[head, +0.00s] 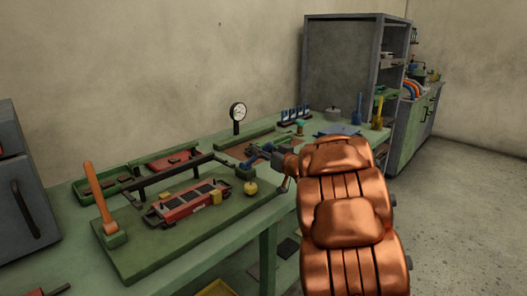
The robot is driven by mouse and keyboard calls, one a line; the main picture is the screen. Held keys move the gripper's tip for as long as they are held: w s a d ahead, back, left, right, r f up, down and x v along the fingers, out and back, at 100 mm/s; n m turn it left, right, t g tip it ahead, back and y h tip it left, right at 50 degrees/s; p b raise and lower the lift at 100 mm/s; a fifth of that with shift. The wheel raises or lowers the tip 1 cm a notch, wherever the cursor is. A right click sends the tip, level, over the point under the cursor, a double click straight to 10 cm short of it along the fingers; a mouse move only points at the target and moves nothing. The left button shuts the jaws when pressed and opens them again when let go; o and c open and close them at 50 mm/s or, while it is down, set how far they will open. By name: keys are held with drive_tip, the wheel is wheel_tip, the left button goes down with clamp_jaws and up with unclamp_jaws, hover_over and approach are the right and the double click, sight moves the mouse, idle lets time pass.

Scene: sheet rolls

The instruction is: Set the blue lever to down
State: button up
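A dark blue lever (257,157) appears to rise from a small green mount at the right end of the green board (160,258). It leans up and to the right. My gripper (283,160), at the end of my copper arm, is right by its upper end. They overlap in the picture, and I cannot tell whether they touch. The fingers are small and partly hidden by my arm, so their opening is unclear. An orange lever (97,192) stands nearly upright, tilted slightly left, in a green mount at the board's left end.
A red rolling device (188,203) and a yellow knob (250,188) are on the board. A dial gauge (238,112), trays and upright blue (356,110) and yellow (377,112) objects stand farther back. A grey cabinet (340,65) is behind. Open floor lies right.

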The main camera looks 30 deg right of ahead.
clamp_jaws()
